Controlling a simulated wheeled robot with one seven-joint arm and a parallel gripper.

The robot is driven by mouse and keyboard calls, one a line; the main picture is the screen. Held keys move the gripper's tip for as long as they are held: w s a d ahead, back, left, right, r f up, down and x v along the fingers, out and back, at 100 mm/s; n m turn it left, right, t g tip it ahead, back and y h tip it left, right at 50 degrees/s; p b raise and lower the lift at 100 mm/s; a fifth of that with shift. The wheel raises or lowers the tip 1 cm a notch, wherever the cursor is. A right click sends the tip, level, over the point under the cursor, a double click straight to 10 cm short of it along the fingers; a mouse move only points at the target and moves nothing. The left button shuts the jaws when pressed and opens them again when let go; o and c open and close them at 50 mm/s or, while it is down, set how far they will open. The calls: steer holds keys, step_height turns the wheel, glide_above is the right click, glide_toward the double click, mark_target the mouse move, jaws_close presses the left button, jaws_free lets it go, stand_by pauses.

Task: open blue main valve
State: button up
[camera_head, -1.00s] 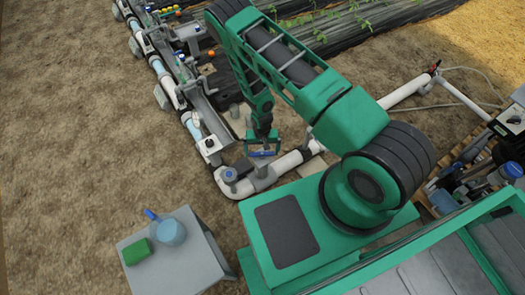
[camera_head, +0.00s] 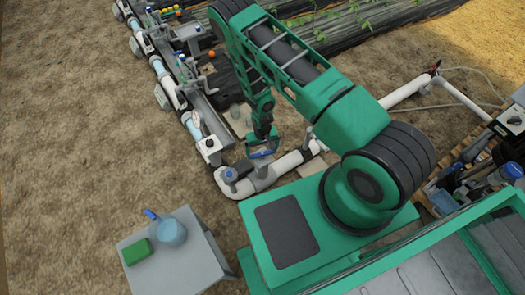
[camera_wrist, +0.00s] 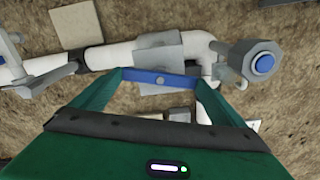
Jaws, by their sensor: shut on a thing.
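The blue main valve has a flat blue lever handle (camera_wrist: 160,78) above a grey valve body (camera_wrist: 158,48) on the white pipe. In the wrist view the handle spans between the green fingers of my gripper (camera_wrist: 162,76), which is shut on it. There the handle lies nearly parallel to the pipe. In the head view the blue handle (camera_head: 263,154) shows small under my gripper (camera_head: 262,149), tilted up to the right. Part of the valve below it is hidden by the gripper and handle.
A grey fitting with a blue cap (camera_wrist: 262,64) stands right of the valve. Bare soil lies left.

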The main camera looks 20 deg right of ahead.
mark_target(262, 153)
steer(key=shift+n, duration=1.6)
steer(key=o, duration=0.7)
steer(key=shift+o, duration=0.2)
step_height(262, 153, up, 11)
steer(key=shift+w+d, duration=0.1)
